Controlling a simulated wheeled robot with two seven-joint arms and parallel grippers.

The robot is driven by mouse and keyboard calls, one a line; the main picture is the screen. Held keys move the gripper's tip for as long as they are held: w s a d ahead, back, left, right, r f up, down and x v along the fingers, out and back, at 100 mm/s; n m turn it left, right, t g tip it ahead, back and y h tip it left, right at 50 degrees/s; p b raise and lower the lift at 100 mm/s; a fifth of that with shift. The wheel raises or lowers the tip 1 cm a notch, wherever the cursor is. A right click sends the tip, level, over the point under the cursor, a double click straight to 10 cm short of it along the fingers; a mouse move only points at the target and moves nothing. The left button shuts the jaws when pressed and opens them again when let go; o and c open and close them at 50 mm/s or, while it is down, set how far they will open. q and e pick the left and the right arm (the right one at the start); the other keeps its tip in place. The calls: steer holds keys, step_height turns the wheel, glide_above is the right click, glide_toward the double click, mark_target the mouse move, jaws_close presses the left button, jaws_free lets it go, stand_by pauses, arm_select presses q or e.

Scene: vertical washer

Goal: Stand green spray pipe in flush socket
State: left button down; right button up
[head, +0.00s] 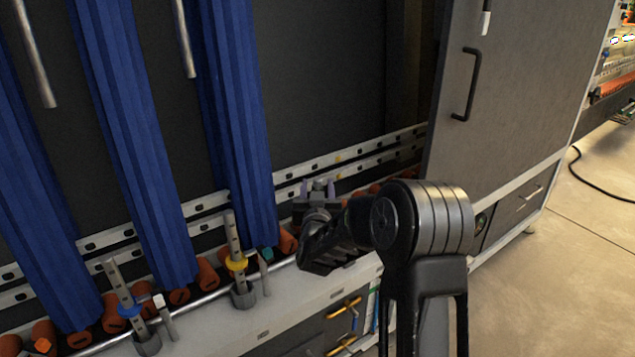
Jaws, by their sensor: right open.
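I cannot make out a green spray pipe for certain. A small teal-green cap (266,253) tops a short grey post beside the yellow-ringed pipe. My right gripper (318,190) is open above the rail at the centre, with its fingers pointing away from me. A small grey part shows between the fingers, and I cannot tell what it is. My right arm hides the ledge below and right of the gripper, so no empty flush socket can be seen there. My left gripper is out of view.
A yellow-ringed pipe (235,255) and a blue-ringed pipe (124,295) stand upright in grey sockets on the front ledge. Blue hanging strips (135,140) and orange rollers (208,271) line the left. A grey cabinet door (520,80) stands on the right.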

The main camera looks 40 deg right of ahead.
steer(key=shift+v, duration=2)
